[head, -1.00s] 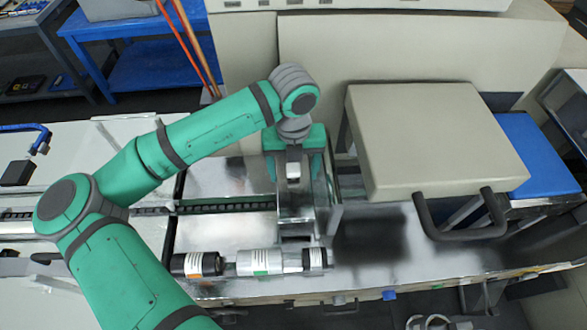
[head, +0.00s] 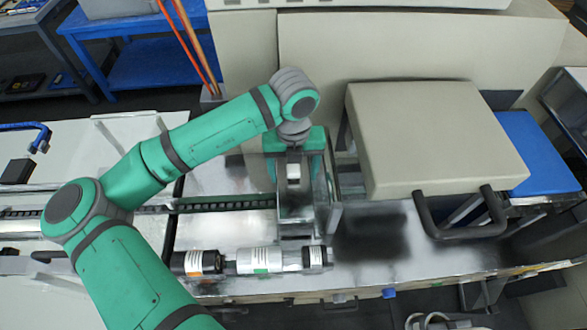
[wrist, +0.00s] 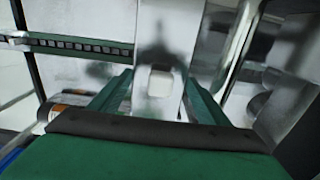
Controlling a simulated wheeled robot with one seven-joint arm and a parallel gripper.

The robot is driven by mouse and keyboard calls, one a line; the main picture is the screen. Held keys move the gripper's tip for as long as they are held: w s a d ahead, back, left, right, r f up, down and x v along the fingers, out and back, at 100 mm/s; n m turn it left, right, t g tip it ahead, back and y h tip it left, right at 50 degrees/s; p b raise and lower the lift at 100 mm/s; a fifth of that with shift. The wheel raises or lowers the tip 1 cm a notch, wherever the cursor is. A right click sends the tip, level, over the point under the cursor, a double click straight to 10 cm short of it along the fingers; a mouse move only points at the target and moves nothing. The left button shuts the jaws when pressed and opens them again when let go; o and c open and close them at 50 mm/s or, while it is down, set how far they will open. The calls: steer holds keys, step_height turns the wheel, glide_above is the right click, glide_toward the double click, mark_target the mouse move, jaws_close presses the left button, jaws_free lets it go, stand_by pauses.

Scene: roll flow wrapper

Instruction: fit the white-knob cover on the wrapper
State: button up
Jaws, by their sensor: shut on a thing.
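The white-knob cover (head: 294,200) is a shiny metal piece at the middle of the wrapper's metal bed (head: 215,230). Its white knob (head: 294,171) faces up. In the wrist view the knob (wrist: 160,78) shows on the pale metal cover, between the green fingers. My gripper (head: 294,160) is over the cover, pointing down, and is shut on it. The exact contact of the fingertips is hidden. The cover stands close to the bed, at the right end of the visible chain (head: 225,206); I cannot tell whether it touches or is seated.
A beige box-like hood (head: 435,140) with a dark handle (head: 465,230) stands just right of the cover. Labelled cylinders (head: 258,261) lie along the bed's front. The tall beige machine body (head: 390,45) closes off the back.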

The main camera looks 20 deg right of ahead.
steer(key=shift+f, duration=0.75)
steer(key=o, duration=2.2)
step_height(320, 180, up, 11)
steer(key=shift+f, duration=0.1)
